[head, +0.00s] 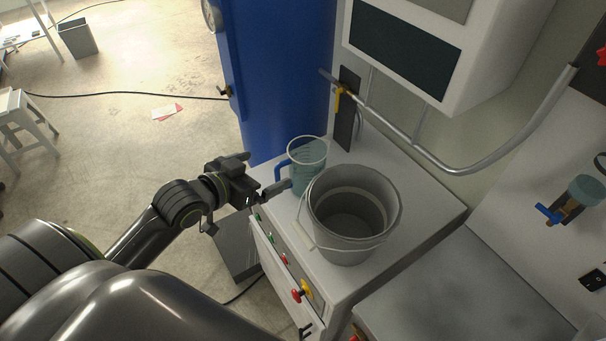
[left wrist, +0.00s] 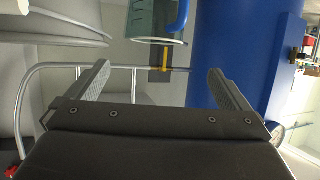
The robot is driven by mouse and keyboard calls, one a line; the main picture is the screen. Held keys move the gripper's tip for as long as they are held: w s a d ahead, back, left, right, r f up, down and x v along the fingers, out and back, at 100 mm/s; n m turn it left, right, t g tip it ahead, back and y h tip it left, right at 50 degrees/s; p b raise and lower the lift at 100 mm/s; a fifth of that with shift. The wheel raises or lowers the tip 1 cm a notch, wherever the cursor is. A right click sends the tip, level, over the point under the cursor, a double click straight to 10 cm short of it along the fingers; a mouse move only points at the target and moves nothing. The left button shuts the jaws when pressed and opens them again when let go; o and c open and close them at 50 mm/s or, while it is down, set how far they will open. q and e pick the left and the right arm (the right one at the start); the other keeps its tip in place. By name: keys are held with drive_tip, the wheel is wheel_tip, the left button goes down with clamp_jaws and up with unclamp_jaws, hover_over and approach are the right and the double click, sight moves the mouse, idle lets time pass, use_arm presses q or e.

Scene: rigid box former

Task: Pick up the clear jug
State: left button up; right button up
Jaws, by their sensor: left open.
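The clear jug (head: 309,178) is a see-through, bluish beaker with a pale rim and a blue handle (head: 281,172). It stands upright on the white machine top, between the blue cabinet and the grey bucket, with its handle towards my left gripper. My left gripper (head: 268,171) is open and empty, just left of the handle at the edge of the top. In the left wrist view the jug (left wrist: 146,18) shows at the top, cut off by the frame, beyond the spread fingers (left wrist: 162,76). My right gripper is not in view.
A grey bucket (head: 351,248) with a wire handle stands right beside the jug. A blue cabinet (head: 285,75) rises behind. A bent grey pipe (head: 425,152) and a white box with a dark panel (head: 405,48) are above and behind. Buttons (head: 297,295) line the machine's front.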

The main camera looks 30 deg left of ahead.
use_arm(q)
hover_over(300, 172)
drive_tip(key=s+a, duration=0.2)
drive_tip(key=s, duration=0.1)
wheel_tip(300, 172, down, 3)
drive_tip(key=p+x, duration=0.2)
drive_tip(key=x, duration=0.3)
drive_tip(key=shift+w, duration=0.35)
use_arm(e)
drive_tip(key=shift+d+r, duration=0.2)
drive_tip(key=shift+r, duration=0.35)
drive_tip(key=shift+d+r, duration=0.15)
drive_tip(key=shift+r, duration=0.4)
use_arm(q)
drive_tip(key=shift+c, duration=1.1)
drive_tip(key=c, duration=1)
